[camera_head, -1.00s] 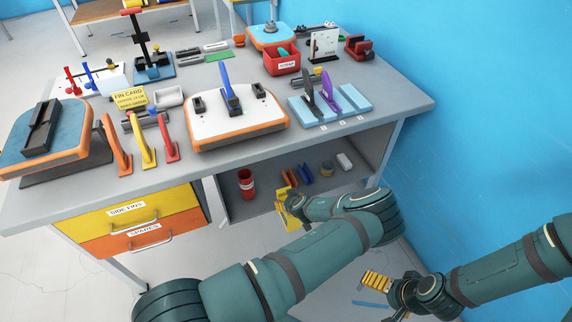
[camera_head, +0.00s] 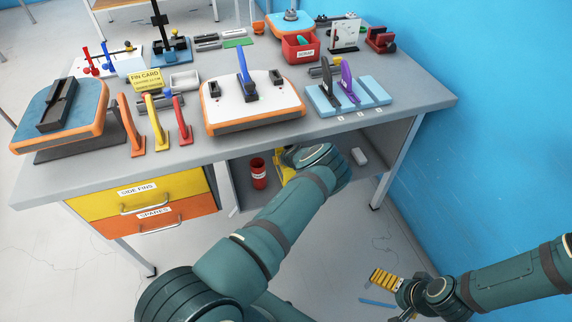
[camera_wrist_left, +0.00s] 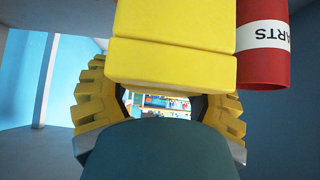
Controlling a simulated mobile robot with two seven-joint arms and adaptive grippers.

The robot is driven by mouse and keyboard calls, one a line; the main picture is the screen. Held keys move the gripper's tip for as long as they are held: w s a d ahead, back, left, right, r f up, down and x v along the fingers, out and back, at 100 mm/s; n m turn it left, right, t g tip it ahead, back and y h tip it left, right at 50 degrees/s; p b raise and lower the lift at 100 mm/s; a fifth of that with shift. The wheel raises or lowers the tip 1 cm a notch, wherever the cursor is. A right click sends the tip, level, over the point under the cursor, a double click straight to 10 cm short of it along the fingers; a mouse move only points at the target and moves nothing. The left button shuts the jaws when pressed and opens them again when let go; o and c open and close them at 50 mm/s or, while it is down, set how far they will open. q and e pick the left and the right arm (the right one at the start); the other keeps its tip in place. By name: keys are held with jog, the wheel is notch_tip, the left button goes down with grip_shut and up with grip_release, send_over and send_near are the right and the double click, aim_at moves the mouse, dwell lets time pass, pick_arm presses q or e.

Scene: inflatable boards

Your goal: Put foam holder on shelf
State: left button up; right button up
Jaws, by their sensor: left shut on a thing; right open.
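A smooth yellow block (camera_wrist_left: 172,62), which I take to be the foam holder, sits between the ribbed yellow fingers of my left gripper (camera_wrist_left: 160,108). The fingers are shut on its two sides. In the head view my left gripper (camera_head: 284,168) is at the shelf (camera_head: 238,185) under the desk top, mostly hidden behind my own arm. I cannot tell whether the block touches the shelf. A red container (camera_head: 258,173) stands left of this gripper; its label shows upside down in the left wrist view (camera_wrist_left: 263,60). My right gripper (camera_head: 392,296) is open and empty, low over the floor.
The desk top (camera_head: 300,140) overhangs the shelf closely. A white item (camera_head: 359,157) lies at the shelf's right. Drawers (camera_head: 140,205) stand left. On top are a light blue slotted rack (camera_head: 322,103) with two fins and a white board (camera_head: 225,112). A blue wall bounds the right.

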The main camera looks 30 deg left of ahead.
pick_arm(q)
jog(key=shift+f+b, duration=0.4)
jog(key=shift+f, duration=1.35)
jog(key=o, duration=1.4)
